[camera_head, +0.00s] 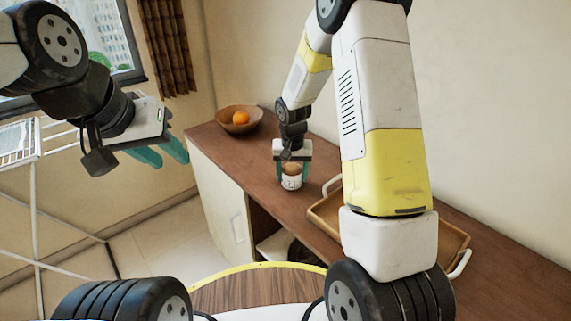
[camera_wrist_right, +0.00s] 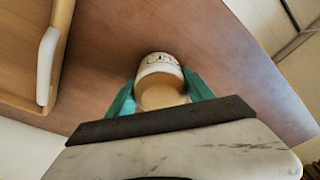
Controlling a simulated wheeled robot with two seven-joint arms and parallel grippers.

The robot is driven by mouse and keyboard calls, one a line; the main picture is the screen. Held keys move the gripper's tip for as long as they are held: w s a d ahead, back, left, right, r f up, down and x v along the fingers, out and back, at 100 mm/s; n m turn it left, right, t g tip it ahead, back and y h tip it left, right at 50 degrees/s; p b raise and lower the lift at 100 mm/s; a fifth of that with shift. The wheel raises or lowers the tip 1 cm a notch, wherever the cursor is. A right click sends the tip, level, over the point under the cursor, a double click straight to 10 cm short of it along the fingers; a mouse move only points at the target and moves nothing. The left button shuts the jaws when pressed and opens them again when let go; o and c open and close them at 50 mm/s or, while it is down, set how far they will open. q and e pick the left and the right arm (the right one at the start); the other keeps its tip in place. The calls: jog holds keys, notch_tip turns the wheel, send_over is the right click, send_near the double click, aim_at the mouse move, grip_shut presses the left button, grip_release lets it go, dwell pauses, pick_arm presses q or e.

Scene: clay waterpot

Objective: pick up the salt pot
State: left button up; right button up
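The salt pot (camera_head: 291,181) is a small white pot with dark marking and a tan-brown top. It is upright at the wooden counter, and it also shows in the right wrist view (camera_wrist_right: 160,67). My right gripper (camera_head: 293,173) points down over it, with one teal finger on each side of the pot. In the right wrist view the fingers (camera_wrist_right: 160,92) lie close against its sides; whether they grip it is unclear. The pot's base is partly hidden. My left gripper (camera_head: 160,154) is open and empty in the air at the left, away from the counter.
A wooden bowl (camera_head: 239,120) with an orange fruit (camera_head: 241,117) stands behind the pot at the counter's far end. A wooden tray (camera_head: 452,239) with white handles lies to the right, partly hidden by my right arm. The counter (camera_head: 222,147) left of the pot is clear.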

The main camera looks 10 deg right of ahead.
jog(key=c, duration=0.9)
jog(key=shift+r, duration=0.15)
